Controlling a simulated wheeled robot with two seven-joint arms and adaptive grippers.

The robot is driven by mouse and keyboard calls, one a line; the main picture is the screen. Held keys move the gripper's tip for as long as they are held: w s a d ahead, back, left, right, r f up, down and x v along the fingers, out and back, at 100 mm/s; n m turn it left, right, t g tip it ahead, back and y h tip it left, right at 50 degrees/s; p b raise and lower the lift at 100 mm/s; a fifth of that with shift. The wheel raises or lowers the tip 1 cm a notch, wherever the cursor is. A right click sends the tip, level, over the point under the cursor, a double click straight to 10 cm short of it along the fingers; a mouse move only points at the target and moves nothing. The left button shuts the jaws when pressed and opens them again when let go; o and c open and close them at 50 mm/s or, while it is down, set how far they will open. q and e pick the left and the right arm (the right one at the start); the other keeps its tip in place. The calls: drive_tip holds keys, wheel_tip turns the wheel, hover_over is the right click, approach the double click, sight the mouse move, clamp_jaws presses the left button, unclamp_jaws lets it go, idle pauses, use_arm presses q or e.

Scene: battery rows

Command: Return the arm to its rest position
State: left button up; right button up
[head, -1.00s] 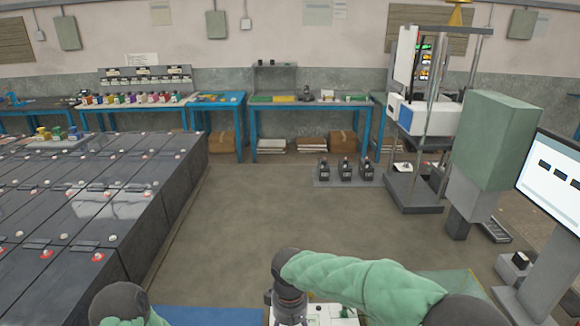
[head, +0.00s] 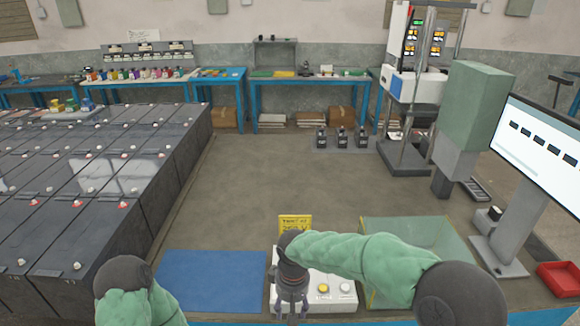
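My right arm, in a green sleeve, reaches in from the right in the head view. Its dark gripper (head: 291,308) points down over the front of a white box (head: 318,289). The box has a yellow button (head: 323,287) and a white button (head: 345,288) to the right of the gripper. No held object shows, and whether the fingers are open or shut is unclear. My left arm (head: 135,295) shows only as a bent green-sleeved part at the bottom left. Its gripper is out of the picture.
A blue mat (head: 212,280) lies left of the box, and a yellow sign (head: 295,224) stands behind it. A monitor (head: 540,150) and a red bin (head: 560,279) are at right. Battery rows fill the left; the middle floor is open.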

drive_tip(key=s+d+f+m+y, duration=0.1)
drive_tip(key=s+d+f+m, duration=0.1)
drive_tip(key=f, duration=0.6)
drive_tip(key=s+d+f+m+y, duration=0.1)
drive_tip(key=s+f, duration=0.2)
drive_tip(key=f, duration=0.5)
drive_tip(key=s+d+f+m+y, duration=0.1)
drive_tip(key=s+d+f+m, duration=0.5)
drive_tip(key=s+f, duration=0.5)
drive_tip(key=shift+s+d+f+t+y, duration=0.3)
drive_tip(key=shift+s+d+f, duration=0.1)
drive_tip(key=shift+s, duration=0.45)
